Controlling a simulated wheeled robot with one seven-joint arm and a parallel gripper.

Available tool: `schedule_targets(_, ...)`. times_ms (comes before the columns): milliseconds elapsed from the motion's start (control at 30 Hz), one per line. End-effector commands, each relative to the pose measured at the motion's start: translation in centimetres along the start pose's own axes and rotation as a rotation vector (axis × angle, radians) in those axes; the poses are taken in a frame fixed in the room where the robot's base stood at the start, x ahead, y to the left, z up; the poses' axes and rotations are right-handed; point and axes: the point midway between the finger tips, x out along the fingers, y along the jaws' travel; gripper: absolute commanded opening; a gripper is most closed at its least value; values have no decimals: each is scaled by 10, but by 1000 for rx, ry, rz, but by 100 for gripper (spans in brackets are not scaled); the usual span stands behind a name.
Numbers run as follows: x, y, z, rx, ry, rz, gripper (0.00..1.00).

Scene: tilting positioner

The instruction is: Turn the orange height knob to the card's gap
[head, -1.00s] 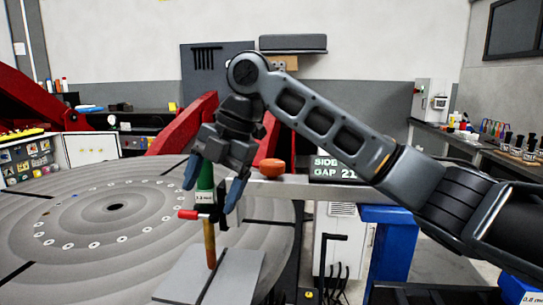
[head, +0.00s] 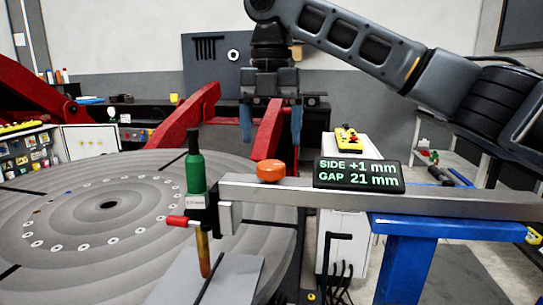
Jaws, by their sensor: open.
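The orange height knob (head: 271,171) sits on top of the grey horizontal bar (head: 300,194), near its left end. A green-bodied torch (head: 195,172) with a copper-coloured tip hangs at the bar's left end. Its tip is over a flat grey plate (head: 237,279) with a dark seam; I cannot tell the exact clearance. My gripper (head: 271,125) points down with its blue fingers spread wide and empty. In the picture it is above the knob, apart from it.
A red-handled clamp (head: 182,221) sticks out beside the torch. The large round turntable (head: 70,230) fills the left. A blue stand (head: 402,255) is under the bar at right. Red arms (head: 190,118) rise behind. A yellow control box with buttons (head: 347,138) stands behind the card.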

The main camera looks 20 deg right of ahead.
Motion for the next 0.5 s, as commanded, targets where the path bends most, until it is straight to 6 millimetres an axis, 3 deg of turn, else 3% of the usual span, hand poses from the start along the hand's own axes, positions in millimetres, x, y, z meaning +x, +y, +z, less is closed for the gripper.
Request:
schedule_targets(300, 44, 0, 0, 1, 1, 1, 84)
schedule_targets(500, 56, 0, 0, 1, 1, 2, 84)
